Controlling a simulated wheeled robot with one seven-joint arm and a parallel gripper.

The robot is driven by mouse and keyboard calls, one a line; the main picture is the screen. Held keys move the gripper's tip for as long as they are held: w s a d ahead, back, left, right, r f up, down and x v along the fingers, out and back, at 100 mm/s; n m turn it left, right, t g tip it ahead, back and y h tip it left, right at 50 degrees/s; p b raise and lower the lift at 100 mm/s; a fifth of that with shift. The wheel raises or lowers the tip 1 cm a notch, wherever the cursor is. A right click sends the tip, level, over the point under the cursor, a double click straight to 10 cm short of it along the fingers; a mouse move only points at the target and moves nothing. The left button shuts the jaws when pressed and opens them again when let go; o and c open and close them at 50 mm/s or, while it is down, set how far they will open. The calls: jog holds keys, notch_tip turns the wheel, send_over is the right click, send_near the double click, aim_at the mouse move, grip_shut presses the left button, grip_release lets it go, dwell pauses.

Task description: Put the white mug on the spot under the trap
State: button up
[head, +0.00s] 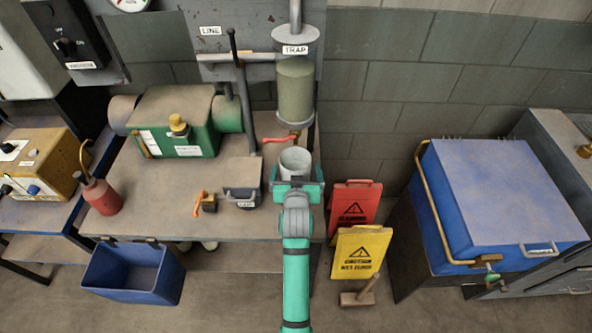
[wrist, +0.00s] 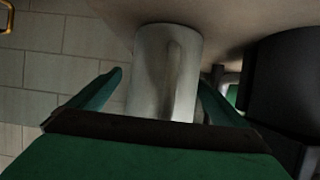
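The white mug (head: 295,161) stands upright at the right end of the grey bench, just below and in front of the trap (head: 296,90), a greenish cylinder on the wall pipe. My gripper (head: 297,176) reaches in from the front, one teal finger on each side of the mug. In the wrist view the mug (wrist: 165,75) shows upside down between the fingers, its handle towards the camera. A narrow gap shows beside the left finger there, so the gripper looks open around the mug. The spot under the trap is not visible; the mug and gripper may cover it.
A red-handled valve (head: 281,139) is just behind the mug. A dark labelled box (head: 243,197), a small orange-and-black item (head: 205,203) and a green machine (head: 175,118) sit to the left. Red (head: 352,208) and yellow (head: 360,253) floor signs stand to the right.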

jog(key=shift+a, duration=0.15)
jog(key=shift+s+r, duration=0.1)
jog(key=shift+r, duration=0.1)
jog(key=v, duration=1.2)
jog(key=s+f, duration=0.2)
jog(key=s, duration=0.1)
jog(key=s+f, duration=0.3)
jog(key=s, duration=0.1)
jog(key=shift+f, duration=0.35)
jog(key=s+t, duration=0.2)
jog(key=s, duration=2.7)
jog(key=shift+s, duration=0.3)
